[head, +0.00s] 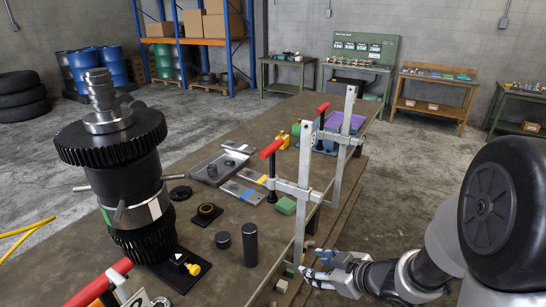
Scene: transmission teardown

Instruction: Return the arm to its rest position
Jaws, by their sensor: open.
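My gripper (322,270) is at the lower middle of the head view, at the right edge of the workbench and close to the upright of a bar clamp. It is open, and I see nothing held in it. My arm comes in from the right side of the picture, with a large dark joint in front. Part of the bench edge behind the gripper is hidden.
The workbench (190,240) carries a tall geared transmission assembly (135,180) at left. Bar clamps with red handles (304,190) stand along its right edge. A grey tray (205,166), black cylinders (250,245) and small parts lie on top. Open floor (420,160) lies beyond the bench's right.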

